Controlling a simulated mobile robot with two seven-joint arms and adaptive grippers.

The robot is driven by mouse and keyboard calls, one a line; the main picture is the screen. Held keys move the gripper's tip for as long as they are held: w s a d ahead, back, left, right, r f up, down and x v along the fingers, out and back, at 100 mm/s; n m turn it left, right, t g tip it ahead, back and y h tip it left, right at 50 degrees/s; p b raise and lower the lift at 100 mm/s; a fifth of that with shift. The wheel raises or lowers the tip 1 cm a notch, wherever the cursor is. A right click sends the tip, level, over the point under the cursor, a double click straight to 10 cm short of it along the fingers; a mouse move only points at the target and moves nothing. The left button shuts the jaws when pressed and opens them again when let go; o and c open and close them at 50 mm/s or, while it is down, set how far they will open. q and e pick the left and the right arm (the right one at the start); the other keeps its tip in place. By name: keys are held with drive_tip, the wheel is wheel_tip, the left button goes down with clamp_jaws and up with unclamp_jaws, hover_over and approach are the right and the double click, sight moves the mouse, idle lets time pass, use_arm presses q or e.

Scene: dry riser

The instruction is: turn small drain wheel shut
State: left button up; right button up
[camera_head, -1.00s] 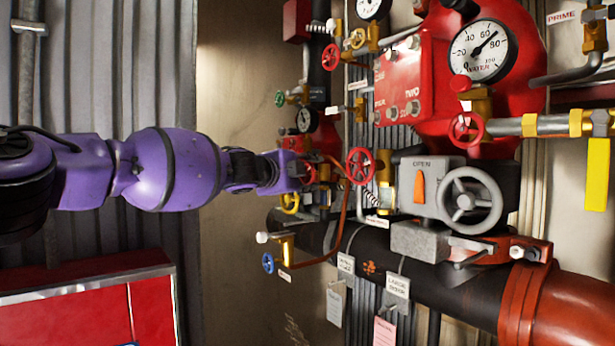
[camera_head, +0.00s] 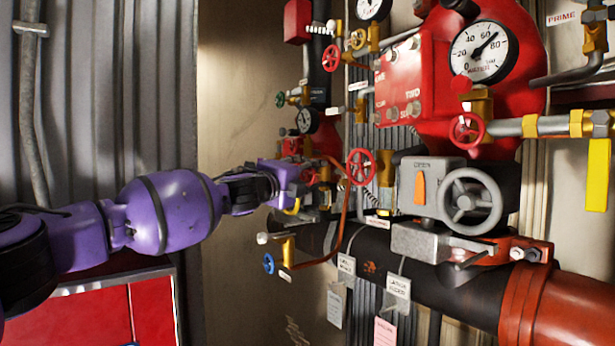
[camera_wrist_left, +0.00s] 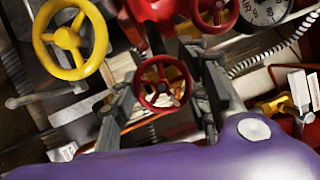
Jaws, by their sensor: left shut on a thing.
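A small red handwheel (camera_wrist_left: 162,85) sits between the two fingers of my left gripper (camera_wrist_left: 165,98) in the left wrist view. The fingers lie on either side of its rim and the gripper is shut on it. I see no label on this wheel. In the head view my left gripper (camera_head: 306,176) reaches into the pipework left of a larger red handwheel (camera_head: 361,167). The gripper and the crowded fittings mostly hide the held wheel there. My right gripper is in neither view.
A yellow handwheel (camera_wrist_left: 70,40) is close left of the gripper. A blue handwheel (camera_head: 269,264) and a copper-coloured pipe (camera_head: 343,215) are near below. A large grey wheel (camera_head: 470,201) and dark main pipe (camera_head: 430,277) lie right. A red cabinet (camera_head: 85,312) stands lower left.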

use_arm(q)
drive_tip(key=shift+d+f, duration=0.1)
drive_tip(key=shift+f, duration=0.3)
drive_tip(key=o, duration=1.1)
drive_tip(key=shift+o, duration=0.2)
drive_tip(key=shift+r, duration=0.15)
drive_tip(key=shift+r, duration=0.1)
drive_tip(key=shift+s, duration=0.1)
drive_tip(key=v, duration=0.7)
drive_tip(key=shift+s, duration=0.15)
